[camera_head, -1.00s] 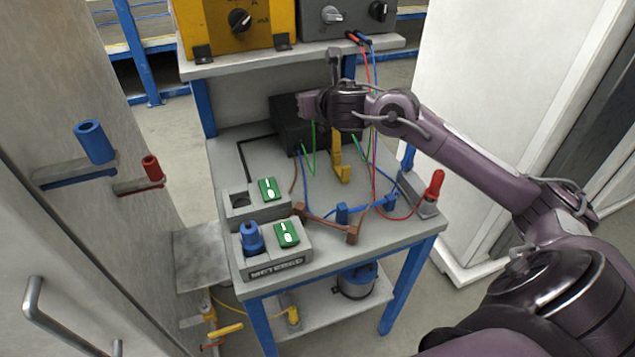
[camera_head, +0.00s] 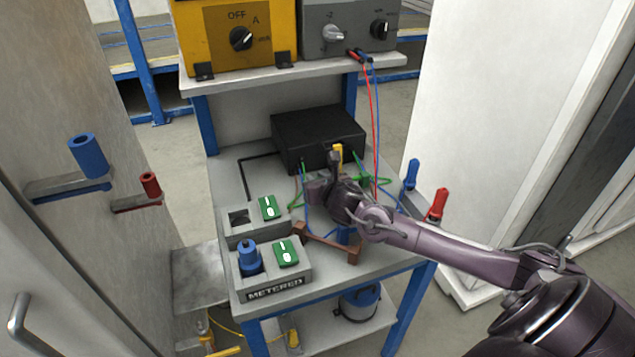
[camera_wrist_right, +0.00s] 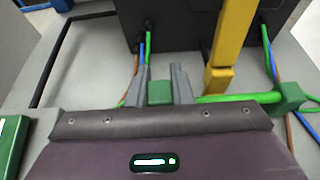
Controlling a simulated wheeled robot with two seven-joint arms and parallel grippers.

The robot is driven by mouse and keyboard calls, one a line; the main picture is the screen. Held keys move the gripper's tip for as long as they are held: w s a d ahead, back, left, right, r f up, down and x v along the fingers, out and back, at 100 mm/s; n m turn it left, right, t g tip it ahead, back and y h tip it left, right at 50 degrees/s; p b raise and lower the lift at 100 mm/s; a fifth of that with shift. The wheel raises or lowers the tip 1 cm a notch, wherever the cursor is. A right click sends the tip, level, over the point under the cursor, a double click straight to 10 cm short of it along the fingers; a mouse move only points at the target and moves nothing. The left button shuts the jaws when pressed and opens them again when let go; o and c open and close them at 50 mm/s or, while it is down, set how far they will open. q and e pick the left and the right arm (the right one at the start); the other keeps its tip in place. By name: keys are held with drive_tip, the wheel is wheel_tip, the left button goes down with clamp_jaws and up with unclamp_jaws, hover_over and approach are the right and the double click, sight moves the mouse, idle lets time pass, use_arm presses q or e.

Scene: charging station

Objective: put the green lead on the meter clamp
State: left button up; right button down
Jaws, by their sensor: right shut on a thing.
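My right gripper (camera_head: 315,190) is low over the bench in front of the black box. In the right wrist view its fingers (camera_wrist_right: 160,85) are shut on a green block of the green lead (camera_wrist_right: 240,98). A green bar runs right from near the fingers to a second green block (camera_wrist_right: 290,97), which also shows in the head view (camera_head: 366,182). A yellow upright piece (camera_wrist_right: 232,35), possibly the meter clamp, stands just beyond the lead against the box; its top shows in the head view (camera_head: 338,152). My left gripper is not in view.
The black box (camera_head: 318,138) has green and blue wires at its front. A brown bar lead (camera_head: 327,242) lies at the bench front, beside the metered block (camera_head: 275,282) with a blue plug (camera_head: 250,258). Blue (camera_head: 412,174) and red (camera_head: 437,204) handles stand at the right edge.

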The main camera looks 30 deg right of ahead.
drive_tip(key=shift+f, duration=0.4)
drive_tip(key=shift+f, duration=0.1)
drive_tip(key=c, duration=1.3)
unclamp_jaws()
